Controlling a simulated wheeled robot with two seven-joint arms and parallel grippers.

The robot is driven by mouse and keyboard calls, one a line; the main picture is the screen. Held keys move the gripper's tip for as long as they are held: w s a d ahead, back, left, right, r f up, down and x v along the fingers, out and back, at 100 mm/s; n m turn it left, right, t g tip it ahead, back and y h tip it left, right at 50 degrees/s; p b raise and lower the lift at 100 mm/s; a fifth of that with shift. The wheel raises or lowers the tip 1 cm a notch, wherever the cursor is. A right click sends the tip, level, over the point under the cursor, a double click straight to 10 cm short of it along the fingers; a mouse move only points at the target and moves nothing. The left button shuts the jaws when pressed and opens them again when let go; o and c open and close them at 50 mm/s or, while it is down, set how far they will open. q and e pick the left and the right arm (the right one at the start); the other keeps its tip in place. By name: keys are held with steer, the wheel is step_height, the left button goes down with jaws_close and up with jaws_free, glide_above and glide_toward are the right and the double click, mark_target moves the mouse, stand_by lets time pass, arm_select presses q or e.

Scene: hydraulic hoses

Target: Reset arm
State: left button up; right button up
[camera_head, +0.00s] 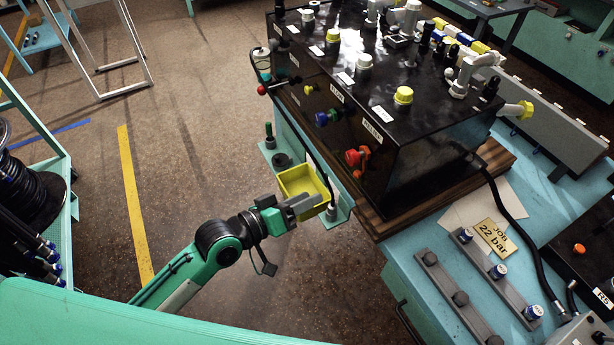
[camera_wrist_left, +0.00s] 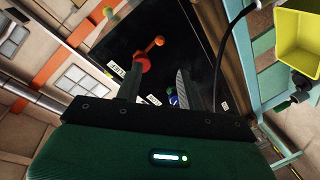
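My left arm comes in from the lower left in the head view. Its gripper (camera_head: 312,202) is beside a yellow bin (camera_head: 297,180), overlapping the bin's near edge in the picture. I cannot tell whether they touch. In the left wrist view the two fingers (camera_wrist_left: 157,82) stand apart with nothing held between them. Beyond them is the black hydraulic unit (camera_head: 425,158) with its red knob (camera_wrist_left: 142,64). The yellow bin also shows at the upper right of the wrist view (camera_wrist_left: 296,42). My right gripper is not in view.
The unit stands on a wooden board on a blue bench (camera_head: 400,275), with capped ports on top. A black hose (camera_head: 505,195) hangs off its right side. Grey rails (camera_head: 465,300) with blue-ringed fittings and a yellow "22 bar" sign (camera_head: 493,236) lie nearby.

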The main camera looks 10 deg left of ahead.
arm_select(q)
steer(key=w+a+f+n+y, duration=0.1)
steer(key=w+a+f+y, duration=0.15)
steer(key=f, duration=0.65)
steer(key=w+a+f+y, duration=0.15)
steer(key=a+f, duration=0.25)
steer(key=f, duration=0.6)
steer(key=s+a+f+g+y, duration=0.2)
steer(key=s+a+f, duration=0.2)
steer(key=f, duration=0.7)
steer(key=s+a+f+g+y, duration=0.1)
steer(key=s+a+f+y, duration=0.25)
steer(key=f, duration=0.75)
steer(key=s+a+f+m+g+y, duration=0.1)
steer(key=s+a+f+g, duration=0.3)
steer(key=s+f, duration=0.95)
steer(key=s+f+m+g, duration=0.1)
steer(key=s+f, duration=0.3)
steer(key=s, duration=0.7)
steer(key=s+a+f+g+y, duration=0.1)
steer(key=s+f, duration=0.3)
steer(key=s, duration=0.6)
steer(key=shift+s+a+f+m+g, duration=0.2)
steer(key=shift+s+m+g, duration=0.2)
steer(key=shift+g, duration=0.3)
steer(key=shift+w+d, duration=0.1)
steer(key=shift+w, duration=0.1)
